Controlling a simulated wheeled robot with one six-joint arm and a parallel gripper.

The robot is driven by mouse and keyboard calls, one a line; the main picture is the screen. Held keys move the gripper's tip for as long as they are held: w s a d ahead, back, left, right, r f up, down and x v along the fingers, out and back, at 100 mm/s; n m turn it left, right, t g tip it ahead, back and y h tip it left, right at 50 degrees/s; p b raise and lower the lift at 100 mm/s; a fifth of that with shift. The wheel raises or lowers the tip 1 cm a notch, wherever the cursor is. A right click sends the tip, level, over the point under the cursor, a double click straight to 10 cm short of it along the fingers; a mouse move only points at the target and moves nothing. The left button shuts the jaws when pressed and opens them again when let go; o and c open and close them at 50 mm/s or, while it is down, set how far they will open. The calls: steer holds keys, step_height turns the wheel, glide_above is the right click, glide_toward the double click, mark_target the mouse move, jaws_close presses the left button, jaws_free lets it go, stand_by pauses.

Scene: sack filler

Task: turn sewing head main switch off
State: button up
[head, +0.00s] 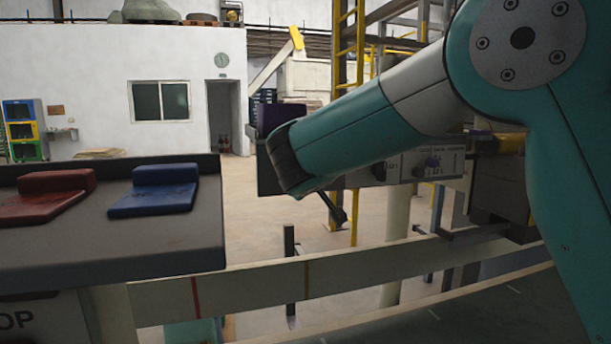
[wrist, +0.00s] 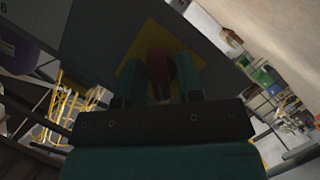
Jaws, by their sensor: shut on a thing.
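In the wrist view, a red switch handle (wrist: 157,68) sits on a yellow plate (wrist: 192,68) on a dark grey panel (wrist: 90,38). My gripper (wrist: 159,80) has one teal finger on each side of the red handle and is shut on it. The handle lies roughly along the line of the fingers in this view. In the head view, my arm hides the switch and the gripper's fingers. A grey control box (head: 440,160) with a dark knob (head: 432,162) shows behind my forearm.
A dark shelf (head: 110,245) with a red pad (head: 45,205) and a blue pad (head: 155,200) stands at the left in the head view. A pale rail (head: 270,285) runs across the front. A yellow ladder (head: 345,50) stands behind my arm.

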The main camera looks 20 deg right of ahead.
steer(key=o, duration=0.6)
steer(key=shift+a, duration=0.1)
steer(key=b+v, duration=0.1)
steer(key=v, duration=1.6)
steer(key=shift+s+r+b, duration=0.2)
steer(key=shift+b, duration=0.2)
